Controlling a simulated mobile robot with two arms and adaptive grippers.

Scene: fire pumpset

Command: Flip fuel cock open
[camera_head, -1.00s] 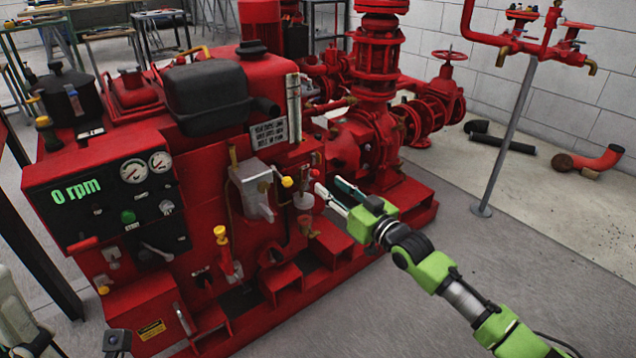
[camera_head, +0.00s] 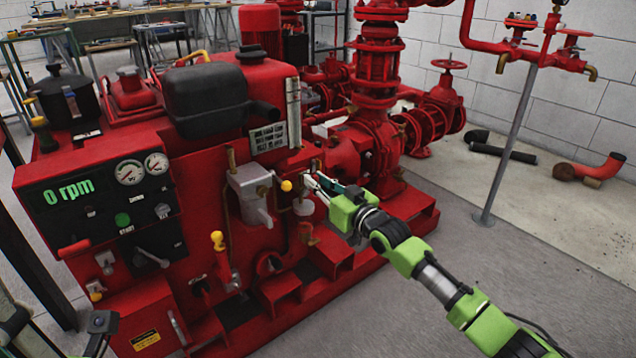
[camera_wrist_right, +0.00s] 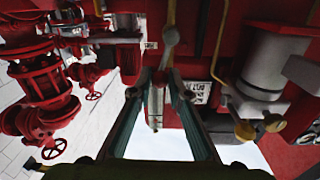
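The red engine of the pumpset (camera_head: 200,150) fills the left and middle of the head view. I cannot clearly tell which small fitting is the fuel cock. A small grey fitting with a rounded end (camera_wrist_right: 171,37) shows just beyond my right fingertips in the wrist view, and may be its lever. My right gripper (camera_head: 312,184) is at the engine's right side, beside a yellow knob (camera_head: 286,186) and a pale cup-shaped part (camera_head: 303,206). Its fingers are apart with nothing clearly held; contact with the fitting cannot be told.
A clear gauge tube (camera_head: 293,112) stands above the gripper, and also shows between the fingers in the wrist view (camera_wrist_right: 155,106). The red pump (camera_head: 365,150) is behind. Grey floor (camera_head: 450,265) is free on the right.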

